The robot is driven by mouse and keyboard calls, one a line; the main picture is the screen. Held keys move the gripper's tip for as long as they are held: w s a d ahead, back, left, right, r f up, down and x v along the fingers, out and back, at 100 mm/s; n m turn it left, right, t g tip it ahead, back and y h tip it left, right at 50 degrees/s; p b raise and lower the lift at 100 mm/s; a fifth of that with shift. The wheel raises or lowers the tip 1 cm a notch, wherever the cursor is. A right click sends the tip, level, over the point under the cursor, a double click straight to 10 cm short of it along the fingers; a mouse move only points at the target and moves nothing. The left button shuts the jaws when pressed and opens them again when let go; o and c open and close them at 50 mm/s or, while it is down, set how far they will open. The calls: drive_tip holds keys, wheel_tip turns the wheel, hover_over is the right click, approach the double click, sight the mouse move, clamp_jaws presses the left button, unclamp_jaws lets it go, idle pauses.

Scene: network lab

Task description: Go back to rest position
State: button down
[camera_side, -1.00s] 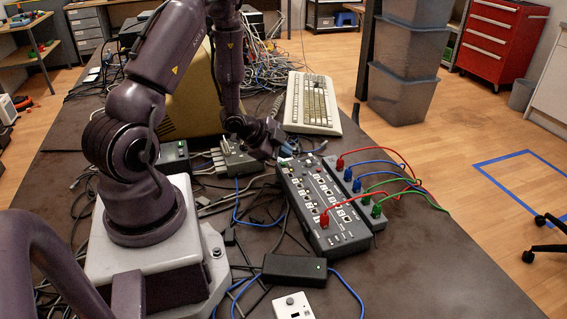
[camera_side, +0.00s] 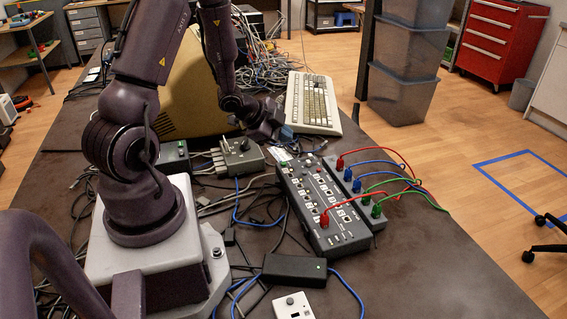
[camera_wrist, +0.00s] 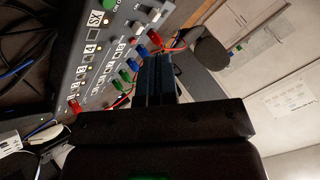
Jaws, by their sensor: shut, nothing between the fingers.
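My gripper (camera_side: 280,134) is shut and empty. In the side view it hangs above the table behind the far end of the grey control panel (camera_side: 322,208), clear of it, and in front of the keyboard. In the wrist view the blue-tipped fingers (camera_wrist: 158,80) are together beside the panel (camera_wrist: 100,48), which fills the upper left. My arm reaches up from its white base and bends down to the gripper.
A cream keyboard (camera_side: 312,103) lies behind the gripper. A grey box with a knob (camera_side: 240,158) sits at its left. Red, blue and green leads (camera_side: 408,183) loop beside the panel. A black adapter (camera_side: 294,268) lies in front. Loose cables cover much of the table.

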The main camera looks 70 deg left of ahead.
idle(0.3)
drive_tip(key=shift+s+f, duration=0.15)
drive_tip(key=shift+f, duration=0.05)
drive_tip(key=s+r+n+g+y, duration=0.2)
drive_tip(key=s+r+n+g, duration=0.2)
drive_tip(key=s+n+g, duration=0.25)
drive_tip(key=s+d+r+n+t+h, duration=0.1)
drive_tip(key=s+d+r+t+h, duration=0.2)
drive_tip(key=d+r, duration=1.6)
drive_tip(key=s+d, duration=0.1)
drive_tip(key=d, duration=0.2)
drive_tip(key=shift+s+r, duration=0.2)
drive_tip(key=shift+r, duration=0.05)
